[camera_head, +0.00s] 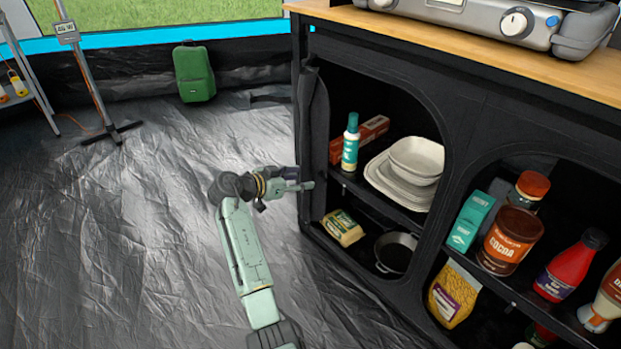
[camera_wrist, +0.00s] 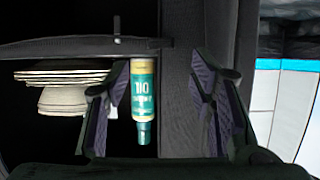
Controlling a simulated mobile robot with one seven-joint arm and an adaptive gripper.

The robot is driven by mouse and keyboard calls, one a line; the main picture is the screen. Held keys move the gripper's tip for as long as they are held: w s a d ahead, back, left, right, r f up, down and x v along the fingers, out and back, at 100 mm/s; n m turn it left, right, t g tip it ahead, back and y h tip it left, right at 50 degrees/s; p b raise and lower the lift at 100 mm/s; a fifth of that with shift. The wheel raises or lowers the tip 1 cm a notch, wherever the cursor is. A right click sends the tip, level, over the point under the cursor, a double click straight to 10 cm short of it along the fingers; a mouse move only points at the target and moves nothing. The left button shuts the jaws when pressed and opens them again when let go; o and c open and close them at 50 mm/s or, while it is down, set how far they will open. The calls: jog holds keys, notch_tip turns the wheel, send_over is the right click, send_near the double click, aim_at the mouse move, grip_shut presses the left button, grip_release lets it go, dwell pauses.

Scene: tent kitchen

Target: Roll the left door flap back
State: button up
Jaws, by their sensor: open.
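The dark fabric cabinet has two arched openings. At the left opening, the left door flap (camera_head: 316,125) shows as a narrow, bunched dark strip along the left edge, and the opening is uncovered. My gripper (camera_head: 303,184) is beside the lower part of that left edge. In the wrist view my gripper (camera_wrist: 162,78) has its fingers spread apart, with nothing clearly held. A dark grey upright fabric strip (camera_wrist: 179,60) lies in the gap between the fingers; I cannot tell whether it is flap or frame, or whether a finger touches it.
An oil bottle (camera_head: 351,143) stands on the shelf by the left edge, near white dishes (camera_head: 412,165); the bottle also appears between my fingers in the wrist view (camera_wrist: 144,100). Below are a yellow packet (camera_head: 343,228) and a pan (camera_head: 394,252).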

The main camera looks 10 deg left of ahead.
jog(key=v, duration=0.5)
jog(key=shift+s, duration=0.1)
